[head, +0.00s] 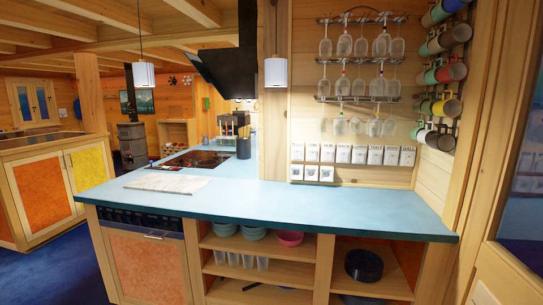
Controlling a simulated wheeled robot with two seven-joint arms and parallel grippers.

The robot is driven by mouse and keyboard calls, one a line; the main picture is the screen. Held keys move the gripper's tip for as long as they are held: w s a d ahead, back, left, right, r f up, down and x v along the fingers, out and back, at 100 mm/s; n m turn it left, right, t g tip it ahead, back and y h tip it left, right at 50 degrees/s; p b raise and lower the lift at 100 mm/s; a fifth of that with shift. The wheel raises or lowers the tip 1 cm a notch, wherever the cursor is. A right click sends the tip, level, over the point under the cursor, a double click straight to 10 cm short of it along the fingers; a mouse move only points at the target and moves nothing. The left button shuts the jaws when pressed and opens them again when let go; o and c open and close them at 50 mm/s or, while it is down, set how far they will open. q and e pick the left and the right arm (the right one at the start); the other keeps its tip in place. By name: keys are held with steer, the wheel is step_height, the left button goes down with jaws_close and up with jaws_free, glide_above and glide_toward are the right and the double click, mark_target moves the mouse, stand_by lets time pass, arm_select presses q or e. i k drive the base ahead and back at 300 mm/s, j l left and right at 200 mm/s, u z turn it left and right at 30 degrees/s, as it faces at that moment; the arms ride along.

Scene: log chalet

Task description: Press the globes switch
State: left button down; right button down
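I cannot make out a switch marked for the globes. A row of small white labelled boxes (343,153) sits low on the wooden wall behind the counter, with a shorter row (311,173) under its left end. Their lettering is too small to read, and I cannot tell whether any is a switch. A pale shape (484,295) shows at the bottom edge on the right, cut off and unclear. Two white pendant lamps hang from the ceiling, one at the left (144,74) and one nearer the middle (276,71). Neither of my grippers is in view.
Open shelves (280,274) with dishes are below. Glasses (344,45) and mugs (452,72) hang above. The counter's right part is clear; blue floor (60,270) lies left.

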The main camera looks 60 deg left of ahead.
mark_target(359, 156)
steer(key=u, duration=1.4)
steer(key=z, duration=0.6)
steer(key=i+j+z, duration=0.65)
steer(key=j+z, duration=0.15)
steer(key=j, duration=0.15)
steer(key=i+j+z, duration=0.25)
steer(key=j, duration=0.15)
steer(key=i+j, duration=0.1)
steer(key=j, duration=0.45)
steer(key=i+j, duration=0.1)
steer(key=j, duration=0.45)
